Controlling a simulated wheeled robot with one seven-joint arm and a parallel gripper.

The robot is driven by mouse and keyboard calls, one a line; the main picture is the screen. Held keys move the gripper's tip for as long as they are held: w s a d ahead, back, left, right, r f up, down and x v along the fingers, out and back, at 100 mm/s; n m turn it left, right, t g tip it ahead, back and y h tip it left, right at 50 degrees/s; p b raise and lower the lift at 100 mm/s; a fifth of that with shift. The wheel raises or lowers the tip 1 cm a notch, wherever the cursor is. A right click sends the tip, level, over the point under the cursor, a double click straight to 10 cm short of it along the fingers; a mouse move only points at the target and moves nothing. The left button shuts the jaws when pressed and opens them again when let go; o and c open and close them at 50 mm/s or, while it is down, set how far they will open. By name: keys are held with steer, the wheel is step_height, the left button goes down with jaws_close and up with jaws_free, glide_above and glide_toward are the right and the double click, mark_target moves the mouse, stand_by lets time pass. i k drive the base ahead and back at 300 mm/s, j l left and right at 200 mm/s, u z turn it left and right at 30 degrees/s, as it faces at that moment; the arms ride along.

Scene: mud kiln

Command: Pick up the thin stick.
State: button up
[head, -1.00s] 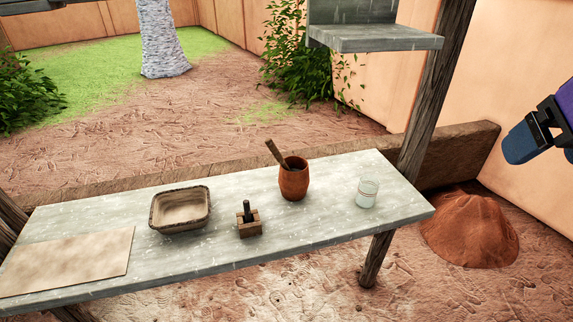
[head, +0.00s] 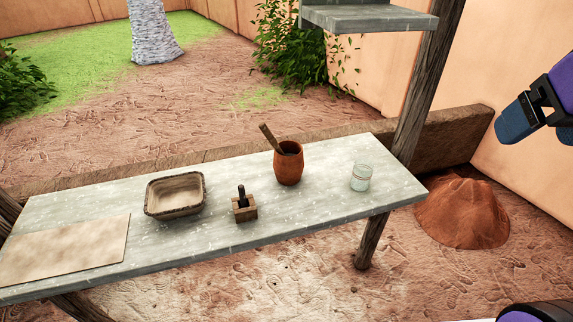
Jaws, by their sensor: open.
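A brown wooden stick (head: 269,138) stands tilted in a reddish clay pot (head: 289,166) on the grey table. Its upper end leans left above the rim, and its lower part is hidden inside the pot. A short dark upright peg (head: 242,194) sits in a small wooden block (head: 245,212) left of the pot. I cannot tell for sure which of the two is the thin stick. My gripper (head: 512,124) is at the upper right, open and empty, well apart from the pot and the block.
The grey table (head: 310,216) also bears a rectangular bowl (head: 151,206), a flat tan board (head: 65,250) and a glass jar (head: 361,178). A wooden post (head: 430,90) and a grey shelf (head: 370,19) stand behind its right end. A reddish mound (head: 462,215) lies at right.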

mark_target(263, 127)
steer(key=j+z, duration=0.25)
steer(key=j, duration=0.5)
steer(key=k+j+z, duration=0.1)
steer(key=j+z, duration=0.2)
steer(key=j, duration=0.4)
